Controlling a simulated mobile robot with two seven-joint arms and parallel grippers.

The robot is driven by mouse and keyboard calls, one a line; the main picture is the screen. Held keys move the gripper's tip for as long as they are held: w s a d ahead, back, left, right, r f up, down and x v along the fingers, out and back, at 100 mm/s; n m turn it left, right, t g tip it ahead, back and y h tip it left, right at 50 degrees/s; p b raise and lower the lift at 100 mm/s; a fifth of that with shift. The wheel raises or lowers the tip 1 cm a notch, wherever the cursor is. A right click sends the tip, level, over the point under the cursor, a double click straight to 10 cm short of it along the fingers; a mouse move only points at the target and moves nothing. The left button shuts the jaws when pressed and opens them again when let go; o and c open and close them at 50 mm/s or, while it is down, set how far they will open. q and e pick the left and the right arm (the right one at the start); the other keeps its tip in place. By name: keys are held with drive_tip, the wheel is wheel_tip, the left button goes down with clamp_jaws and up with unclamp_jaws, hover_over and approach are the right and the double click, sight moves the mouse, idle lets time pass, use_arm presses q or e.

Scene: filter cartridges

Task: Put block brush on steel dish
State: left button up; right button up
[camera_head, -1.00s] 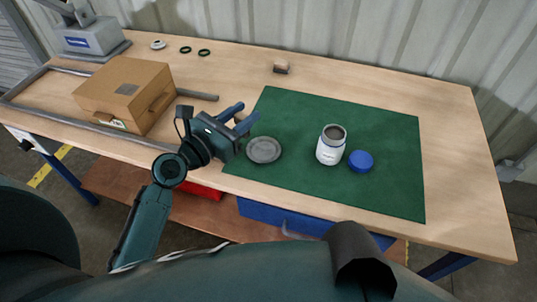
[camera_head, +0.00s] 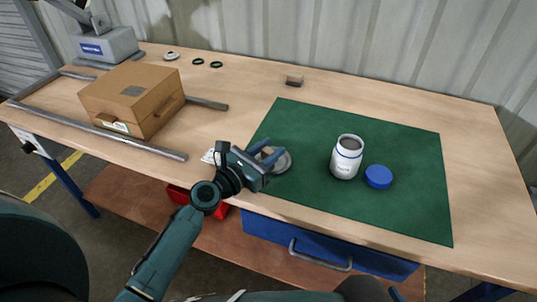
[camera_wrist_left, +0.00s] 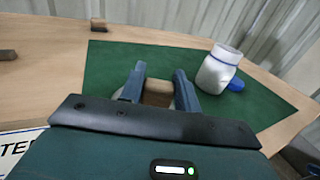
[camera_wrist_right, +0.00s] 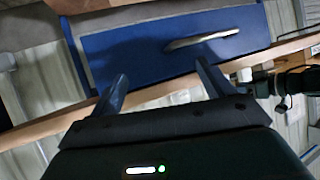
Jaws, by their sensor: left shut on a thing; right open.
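The steel dish (camera_head: 284,163) is a round grey dish on the left part of the green mat, partly covered by my left gripper in the head view. My left gripper (camera_head: 270,152) is over the dish's near-left side. In the left wrist view its fingers (camera_wrist_left: 158,82) are shut on a brown wooden block, which I take for the block brush (camera_wrist_left: 157,94). I cannot tell whether the brush touches the dish. My right gripper (camera_wrist_right: 160,78) is open and empty, facing the blue drawer front.
On the green mat (camera_head: 400,215) stand a white jar (camera_head: 346,158) and a blue lid (camera_head: 378,177), right of the dish. A small brown block (camera_head: 294,80) lies behind the mat. A cardboard box (camera_head: 135,98) and metal rails are at left. The table's right side is clear.

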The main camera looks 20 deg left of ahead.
use_arm(q)
drive_tip(key=o, duration=1)
